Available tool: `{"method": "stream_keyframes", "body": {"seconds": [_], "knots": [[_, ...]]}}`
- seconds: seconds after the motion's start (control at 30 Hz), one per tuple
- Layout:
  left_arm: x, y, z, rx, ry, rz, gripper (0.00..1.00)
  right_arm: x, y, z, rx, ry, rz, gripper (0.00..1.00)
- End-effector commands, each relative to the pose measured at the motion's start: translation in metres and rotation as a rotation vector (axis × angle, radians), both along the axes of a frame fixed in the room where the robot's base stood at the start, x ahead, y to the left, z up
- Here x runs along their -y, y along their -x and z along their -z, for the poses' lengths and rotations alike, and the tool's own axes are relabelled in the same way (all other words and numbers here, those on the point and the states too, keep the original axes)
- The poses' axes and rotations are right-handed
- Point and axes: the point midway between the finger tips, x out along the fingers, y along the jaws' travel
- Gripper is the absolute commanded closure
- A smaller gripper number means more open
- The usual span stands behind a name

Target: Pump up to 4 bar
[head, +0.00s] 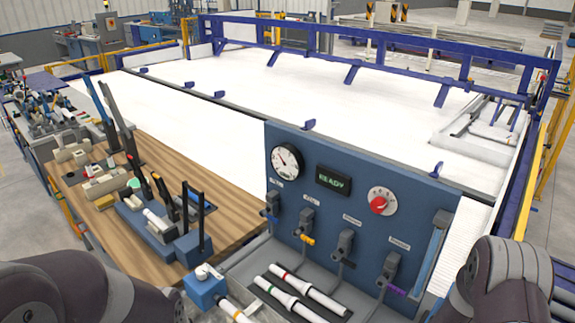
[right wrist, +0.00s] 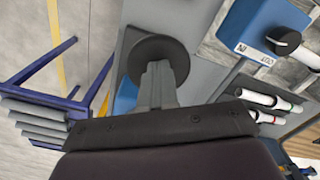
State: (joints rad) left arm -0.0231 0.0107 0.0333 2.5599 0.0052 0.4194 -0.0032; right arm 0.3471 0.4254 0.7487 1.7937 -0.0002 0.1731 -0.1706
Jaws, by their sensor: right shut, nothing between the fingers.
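A blue panel (head: 340,175) in the head view carries a round white gauge (head: 286,161), a display reading READY (head: 333,180) and a red knob on a white dial (head: 380,202). The gauge's needle is too small to read in bar. Several grey levers hang on its lower part, one with an orange mark (head: 306,228). In the right wrist view my right gripper (right wrist: 158,68) is shut and empty, its fingertips over a black round disc (right wrist: 160,50) on a blue body. I cannot tell whether they touch. My left gripper is out of view.
White pipes with coloured bands (head: 286,297) lie in front of the panel. A blue box with a black knob (right wrist: 284,42) is to the right in the wrist view. A wooden bench (head: 232,225) with tools stands left. A blue-railed white table (head: 205,80) lies behind.

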Motion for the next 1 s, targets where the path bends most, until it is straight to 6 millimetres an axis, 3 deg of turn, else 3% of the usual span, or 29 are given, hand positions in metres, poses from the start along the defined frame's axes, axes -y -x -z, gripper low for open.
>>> {"method": "stream_keyframes", "body": {"seconds": [1.0], "knots": [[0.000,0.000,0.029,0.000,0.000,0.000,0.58,0.000,0.000,0.038,-0.002,0.000,0.000,1.00]]}}
